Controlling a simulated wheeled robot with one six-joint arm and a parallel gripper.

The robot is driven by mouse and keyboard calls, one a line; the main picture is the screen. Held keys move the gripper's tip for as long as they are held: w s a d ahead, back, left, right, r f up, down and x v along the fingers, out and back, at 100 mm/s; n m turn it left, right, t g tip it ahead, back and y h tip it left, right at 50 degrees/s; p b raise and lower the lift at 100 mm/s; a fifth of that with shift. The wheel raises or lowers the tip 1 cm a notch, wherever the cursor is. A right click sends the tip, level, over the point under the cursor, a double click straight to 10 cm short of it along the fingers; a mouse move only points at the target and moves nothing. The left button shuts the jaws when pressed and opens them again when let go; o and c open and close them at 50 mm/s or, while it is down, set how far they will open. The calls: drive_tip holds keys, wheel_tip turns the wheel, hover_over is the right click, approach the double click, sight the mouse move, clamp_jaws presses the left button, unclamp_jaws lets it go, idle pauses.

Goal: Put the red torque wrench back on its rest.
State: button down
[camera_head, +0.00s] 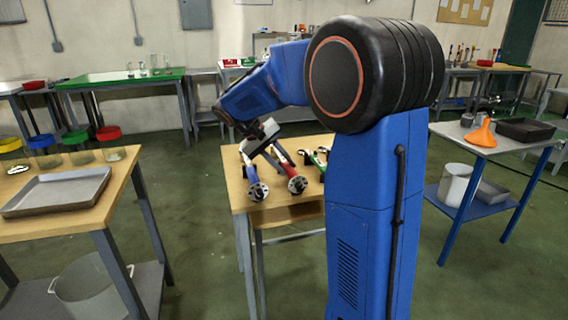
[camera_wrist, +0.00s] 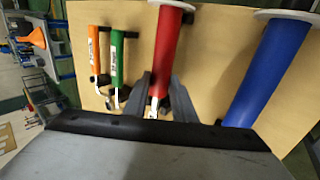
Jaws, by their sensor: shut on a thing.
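The red torque wrench (camera_head: 281,157) is over the small wooden table (camera_head: 240,197), its round end disc toward the table's front edge. My gripper (camera_head: 268,148) also shows in the head view, above the table. Whether the wrench touches the table or a rest cannot be told. The blue wrench (camera_wrist: 265,70) lies beside it, apart from my fingers. Its rest is not clearly visible.
A green-handled tool (camera_wrist: 116,55) and an orange-handled one (camera_wrist: 93,50) lie close beside the red wrench, on small black supports. A side table with a metal tray (camera_head: 60,190) stands left. A blue-legged cart (camera_head: 480,150) with an orange funnel (camera_head: 480,134) stands right.

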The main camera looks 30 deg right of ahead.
drive_tip(key=shift+f, duration=0.1)
drive_tip(key=c, duration=1.4)
unclamp_jaws()
drive_tip(key=shift+f, duration=0.1)
drive_tip(key=v, duration=1.7)
drive_tip(key=s+a+f+n+t+y, duration=0.1)
drive_tip(key=s+a+f+t+y, duration=0.1)
drive_tip(key=s+f, duration=0.4)
drive_tip(key=s+a+f+n+t+y, duration=0.1)
drive_tip(key=s+f, duration=0.5)
drive_tip(key=s, duration=0.9)
drive_tip(key=s+a+f+n+t+y, duration=0.1)
drive_tip(key=s+a+f+t+y, duration=0.1)
drive_tip(key=s+f, duration=0.5)
drive_tip(key=shift+s+a+t+y, duration=0.2)
drive_tip(key=shift+s+t+y, duration=0.3)
drive_tip(key=shift+s, duration=0.6)
drive_tip(key=shift+s+a+t+y, duration=0.15)
drive_tip(key=shift+s+t+y, duration=0.15)
drive_tip(key=shift+s+y, duration=0.55)
